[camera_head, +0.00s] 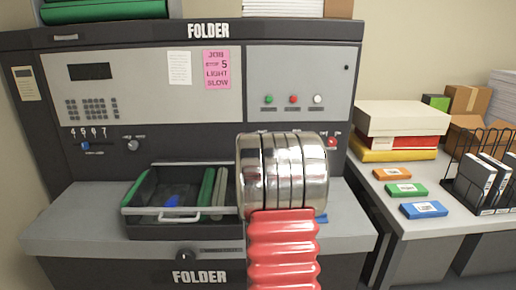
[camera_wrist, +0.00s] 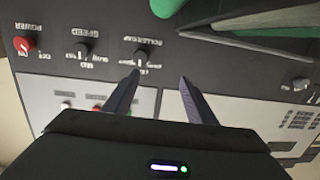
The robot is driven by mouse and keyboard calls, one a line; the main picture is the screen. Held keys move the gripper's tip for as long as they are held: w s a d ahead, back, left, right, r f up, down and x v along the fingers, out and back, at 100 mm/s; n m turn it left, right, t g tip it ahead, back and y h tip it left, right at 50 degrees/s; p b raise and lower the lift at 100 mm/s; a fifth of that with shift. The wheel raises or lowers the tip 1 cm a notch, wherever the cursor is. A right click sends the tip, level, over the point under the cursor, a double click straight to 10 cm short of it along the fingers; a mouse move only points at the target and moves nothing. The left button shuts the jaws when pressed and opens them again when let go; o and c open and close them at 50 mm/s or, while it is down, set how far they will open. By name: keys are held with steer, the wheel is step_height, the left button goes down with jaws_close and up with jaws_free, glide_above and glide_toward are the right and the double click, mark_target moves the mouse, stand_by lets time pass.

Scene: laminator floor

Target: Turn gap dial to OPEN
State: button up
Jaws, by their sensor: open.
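My gripper (camera_wrist: 160,77) is open and empty in the wrist view, which shows the panel upside down. A small dark dial (camera_wrist: 141,56) is just beyond its left fingertip; whether they touch is unclear. Another dark dial (camera_wrist: 83,49), labelled SPEED, is further left. A third dial (camera_wrist: 300,83) is at the far right; it seems to be the grey dial (camera_head: 134,145) in the head view. A dark knob (camera_head: 184,257) is on the machine's lower front. I cannot read which one is the gap dial. My arm hides the gripper and part of the panel in the head view.
A dark tray (camera_head: 185,231) with green and blue items juts out below the panel. A table (camera_head: 452,224) with boxes is at right.

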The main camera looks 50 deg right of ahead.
steer(key=shift+m+h, duration=0.3)
steer(key=shift+h, duration=0.3)
steer(key=d, duration=0.1)
steer(key=s+d, duration=0.1)
steer(key=s+d+f, duration=0.1)
steer(key=d, duration=0.1)
steer(key=shift+s+d, duration=0.1)
steer(key=x, duration=1.3)
steer(key=shift+w+d, duration=0.3)
steer(key=shift+f, duration=0.15)
